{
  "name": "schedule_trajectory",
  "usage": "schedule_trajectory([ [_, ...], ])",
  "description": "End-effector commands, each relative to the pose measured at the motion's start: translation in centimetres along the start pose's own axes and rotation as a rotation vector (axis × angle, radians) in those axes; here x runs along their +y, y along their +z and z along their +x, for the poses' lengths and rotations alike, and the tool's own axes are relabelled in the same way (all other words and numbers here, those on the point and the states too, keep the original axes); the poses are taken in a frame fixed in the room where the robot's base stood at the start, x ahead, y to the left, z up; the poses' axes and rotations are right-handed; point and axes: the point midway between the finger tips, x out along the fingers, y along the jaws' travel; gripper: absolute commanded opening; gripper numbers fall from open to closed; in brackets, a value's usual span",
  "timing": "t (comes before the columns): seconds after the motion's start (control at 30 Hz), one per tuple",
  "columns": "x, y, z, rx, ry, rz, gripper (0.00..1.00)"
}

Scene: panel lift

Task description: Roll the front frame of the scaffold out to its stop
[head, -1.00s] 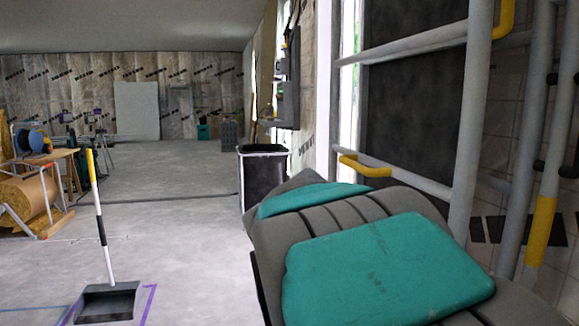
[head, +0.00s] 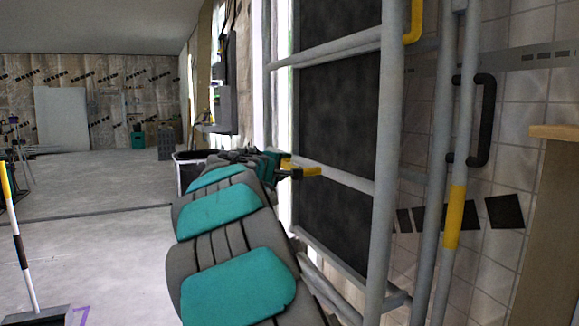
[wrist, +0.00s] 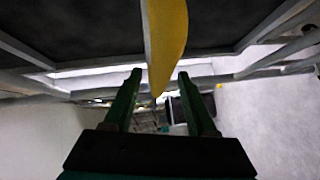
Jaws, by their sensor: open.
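The scaffold's front frame (head: 391,150) is made of grey tubes and stands upright in the right half of the head view. A yellow handle (head: 306,171) sticks out to the left from its lower cross tube. My gripper (head: 281,166) is at the left end of this handle. In the wrist view my gripper (wrist: 160,74) has its two green fingers apart, and the yellow handle (wrist: 166,40) shows between and beyond their tips. I cannot tell if a finger touches it. My arm hides the frame's lower left part.
More scaffold tubes (head: 433,170), one with a yellow band, stand behind the frame at the right. A black handle (head: 486,120) is beside them. A dark bin (head: 188,172) stands past my arm. A striped pole (head: 18,245) stands at the left. The floor (head: 110,220) between is mostly clear.

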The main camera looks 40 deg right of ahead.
Motion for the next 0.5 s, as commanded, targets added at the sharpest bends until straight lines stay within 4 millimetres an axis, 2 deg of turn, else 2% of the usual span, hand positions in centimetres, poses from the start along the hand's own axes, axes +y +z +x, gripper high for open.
schedule_trajectory([
  [0.23, 0.0, 0.0, 3.4, 0.0, -0.002, 0.002, 0.57],
  [0.5, 0.1, 0.0, 4.5, 0.0, 0.0, 0.002, 0.57],
])
